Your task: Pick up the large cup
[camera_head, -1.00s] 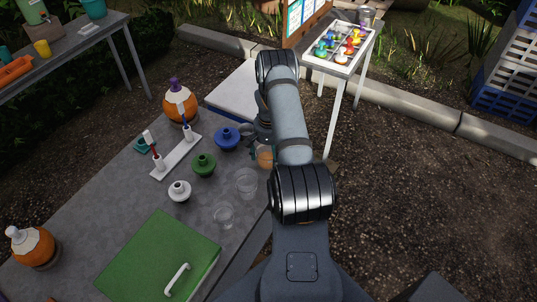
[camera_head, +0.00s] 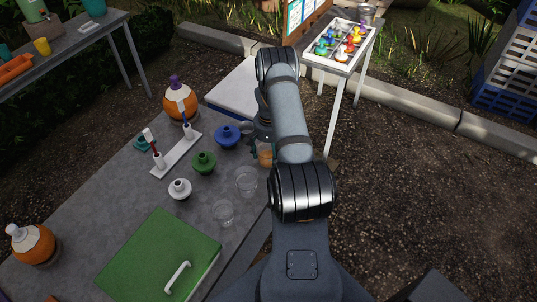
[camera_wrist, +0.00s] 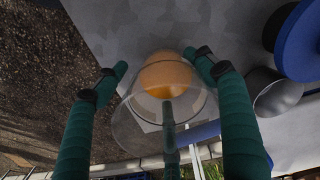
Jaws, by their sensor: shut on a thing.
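In the head view the cup (camera_head: 265,155) shows at the right edge of the grey table, partly hidden by my arm. I cannot tell whether its base touches the table. Two empty clear cups, one larger (camera_head: 246,182) and one smaller (camera_head: 223,213), stand nearer on the table.
A blue (camera_head: 228,137), a green (camera_head: 204,163) and a white piece (camera_head: 179,190) stand left of the cups. A grey metal cup (camera_wrist: 275,92) is close to the right finger. A green lidded box (camera_head: 155,255) and orange-bodied jugs (camera_head: 180,103) take up other parts of the table.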

